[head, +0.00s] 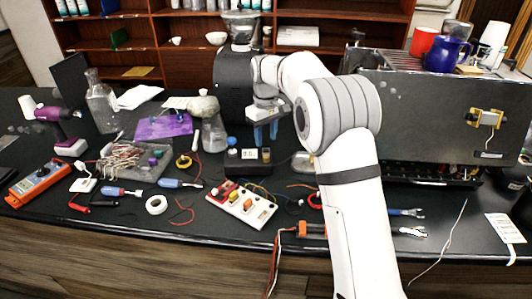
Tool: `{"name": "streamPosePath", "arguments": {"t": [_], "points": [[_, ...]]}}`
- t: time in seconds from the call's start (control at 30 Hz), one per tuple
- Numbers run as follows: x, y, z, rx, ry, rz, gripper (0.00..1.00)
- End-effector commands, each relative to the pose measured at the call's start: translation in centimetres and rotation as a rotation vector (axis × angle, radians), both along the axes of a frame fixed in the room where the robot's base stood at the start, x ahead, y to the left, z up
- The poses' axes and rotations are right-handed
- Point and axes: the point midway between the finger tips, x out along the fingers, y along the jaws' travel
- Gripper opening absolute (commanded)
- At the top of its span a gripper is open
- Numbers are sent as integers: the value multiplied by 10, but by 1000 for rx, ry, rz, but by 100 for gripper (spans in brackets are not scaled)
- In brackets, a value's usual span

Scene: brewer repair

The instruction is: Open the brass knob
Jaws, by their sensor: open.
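A small brass-coloured knob (266,154) stands upright on the right part of a low black box (248,168) in the middle of the bench. A blue knob (232,141) sits at the box's left end, with a white label between them. My gripper (265,134) points down above and behind the box, its two blue fingers apart and nothing visible between them. The fingertips appear just above the brass knob in the picture; I cannot tell the exact gap in depth.
A glass flask (214,133) stands left of the box. A red-and-white board (241,204) and loose wires lie in front. A large dark brewer (430,110) stands right. Tools and a tray of wires (134,161) clutter the left.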

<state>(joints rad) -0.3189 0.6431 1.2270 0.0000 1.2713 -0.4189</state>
Motion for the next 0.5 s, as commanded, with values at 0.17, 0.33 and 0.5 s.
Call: {"name": "streamPosePath", "arguments": {"t": [0.17, 0.33, 0.5], "points": [[-1, 0, -27, -1, 4, 0, 41], [-1, 0, -53, -1, 4, 0, 41], [-1, 0, -69, -1, 2, 0, 41]]}}
